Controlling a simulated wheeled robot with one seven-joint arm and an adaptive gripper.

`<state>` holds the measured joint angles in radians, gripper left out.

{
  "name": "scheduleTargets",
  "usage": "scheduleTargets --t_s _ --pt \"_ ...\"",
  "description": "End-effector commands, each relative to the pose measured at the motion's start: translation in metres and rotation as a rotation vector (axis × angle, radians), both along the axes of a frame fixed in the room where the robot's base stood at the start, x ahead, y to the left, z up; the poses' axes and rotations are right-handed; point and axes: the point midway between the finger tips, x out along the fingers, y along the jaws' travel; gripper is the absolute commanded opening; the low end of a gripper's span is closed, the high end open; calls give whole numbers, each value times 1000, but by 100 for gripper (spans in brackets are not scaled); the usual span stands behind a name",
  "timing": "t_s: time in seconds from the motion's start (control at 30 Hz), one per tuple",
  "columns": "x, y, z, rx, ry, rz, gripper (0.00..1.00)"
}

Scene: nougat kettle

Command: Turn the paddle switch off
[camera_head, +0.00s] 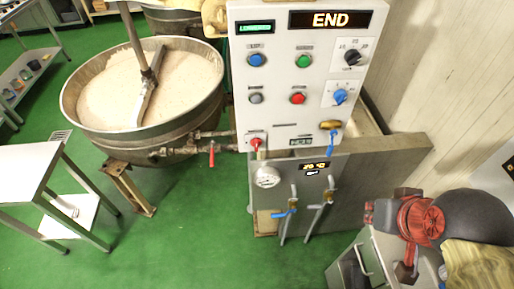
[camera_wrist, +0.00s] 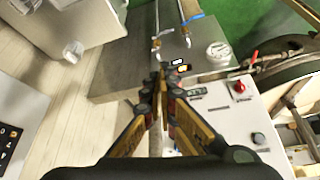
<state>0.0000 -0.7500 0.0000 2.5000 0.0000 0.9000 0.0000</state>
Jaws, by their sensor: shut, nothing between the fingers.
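The white control panel (camera_head: 275,75) stands upright in the middle of the head view. Its right side carries a black rotary knob (camera_head: 351,57) and below it a blue rotary knob (camera_head: 340,96). The labels are too small to read, so I cannot tell which is the paddle switch. My gripper (camera_wrist: 165,75) is shut and empty in the wrist view, its fingertips overlapping the panel's lower edge. It hides part of the panel, and neither rotary knob is clear there. The display (camera_head: 331,19) reads END.
The panel also has blue, green, grey and red buttons and a red knob (camera_wrist: 238,87). A steel kettle (camera_head: 75,105) with pale contents and a stirring paddle (camera_head: 142,100) stands left. A grey cabinet (camera_head: 390,160) with pipes and a gauge (camera_head: 267,177) sits below.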

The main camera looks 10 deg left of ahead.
Motion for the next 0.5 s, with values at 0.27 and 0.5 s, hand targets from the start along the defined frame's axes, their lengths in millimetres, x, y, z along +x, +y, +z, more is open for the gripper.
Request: scheduleTargets --t_s 0.27,0.5 --pt "0 1 0 0 0 4 5" --pt "-1 35 -35 -5 80 130 18"
